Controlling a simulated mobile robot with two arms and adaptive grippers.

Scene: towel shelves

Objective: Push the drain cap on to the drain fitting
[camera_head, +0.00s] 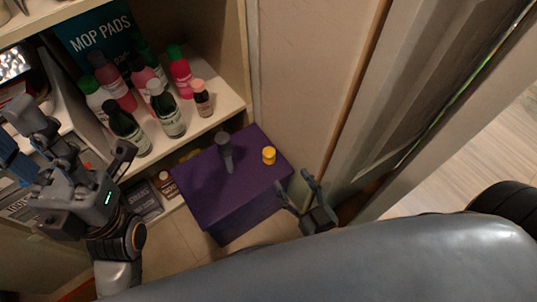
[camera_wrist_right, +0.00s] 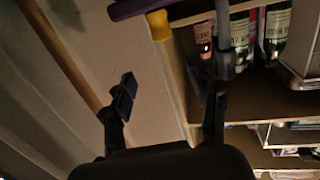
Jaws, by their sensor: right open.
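A short yellow cylinder (camera_head: 268,155), which looks like the drain cap, stands on the purple box (camera_head: 237,207). A taller grey upright piece (camera_head: 226,152), possibly the drain fitting, stands on the same box to its left, apart from it. My right gripper (camera_head: 305,189) is open and empty, beside the box's right front corner. In the right wrist view, its fingers (camera_wrist_right: 168,90) are spread; the yellow cylinder (camera_wrist_right: 159,25) and grey piece (camera_wrist_right: 223,32) show beyond them. My left gripper (camera_head: 84,140) appears open and empty, in front of the shelves at the left.
A shelf (camera_head: 206,120) behind the box holds several bottles (camera_head: 166,110) and a "MOP PADS" pack (camera_head: 100,35). A wall (camera_head: 305,70) and a door-like panel (camera_head: 390,110) stand at the right, close to my right gripper. Small boxes (camera_head: 143,203) sit on the lower shelf.

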